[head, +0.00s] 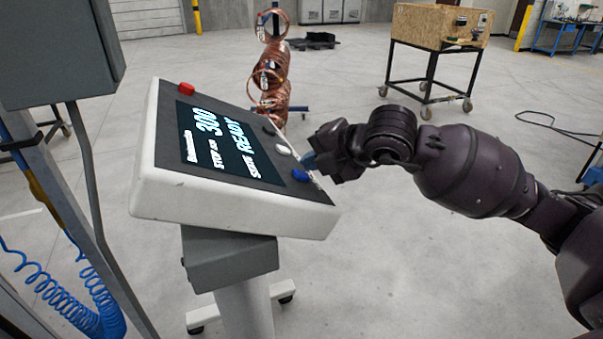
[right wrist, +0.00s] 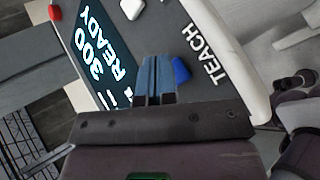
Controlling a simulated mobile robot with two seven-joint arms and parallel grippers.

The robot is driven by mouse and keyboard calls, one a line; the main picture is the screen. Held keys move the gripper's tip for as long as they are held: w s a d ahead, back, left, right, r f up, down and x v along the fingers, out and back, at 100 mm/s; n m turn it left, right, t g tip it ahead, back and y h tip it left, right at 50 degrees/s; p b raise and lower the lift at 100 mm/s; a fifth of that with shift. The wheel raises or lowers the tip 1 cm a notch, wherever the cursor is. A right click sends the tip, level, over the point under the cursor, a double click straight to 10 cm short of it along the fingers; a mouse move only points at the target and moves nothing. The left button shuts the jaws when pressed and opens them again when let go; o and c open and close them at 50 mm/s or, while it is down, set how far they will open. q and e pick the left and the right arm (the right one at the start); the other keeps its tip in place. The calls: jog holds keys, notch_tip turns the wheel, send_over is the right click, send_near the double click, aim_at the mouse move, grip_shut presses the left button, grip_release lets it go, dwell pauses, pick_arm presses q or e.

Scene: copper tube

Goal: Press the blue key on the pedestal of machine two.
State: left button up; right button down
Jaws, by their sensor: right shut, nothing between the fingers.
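The pedestal's tilted panel (head: 160,190) carries a dark screen (head: 225,145) reading "300" and "READY". The blue key (head: 300,175) is at the panel's near right edge, and it also shows in the right wrist view (right wrist: 181,70). My right gripper (head: 312,160) is shut and empty, its fingertips close to the blue key. In the right wrist view the bluish fingers (right wrist: 155,80) appear just left of the key, partly overlapping the panel. I cannot tell whether they touch it. My left gripper is not in view.
A white key (head: 283,150), a black key (head: 268,129) and a red key (head: 187,89) are on the same panel. Copper coils (head: 272,80) stand behind. A wooden crate on a wheeled cart (head: 435,25) is farther back. A grey cabinet (head: 55,50) is at left.

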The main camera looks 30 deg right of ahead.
jog(key=shift+a+f, duration=0.15)
jog(key=shift+f, duration=0.1)
dwell(0.7)
jog(key=shift+a+f, duration=0.1)
jog(key=shift+f, duration=0.05)
dwell(0.4)
jog(key=shift+d+r, duration=0.35)
jog(key=shift+r, duration=0.3)
jog(key=shift+d+r+p, duration=0.1)
jog(key=shift+r+p, duration=0.05)
jog(key=shift+p, duration=0.15)
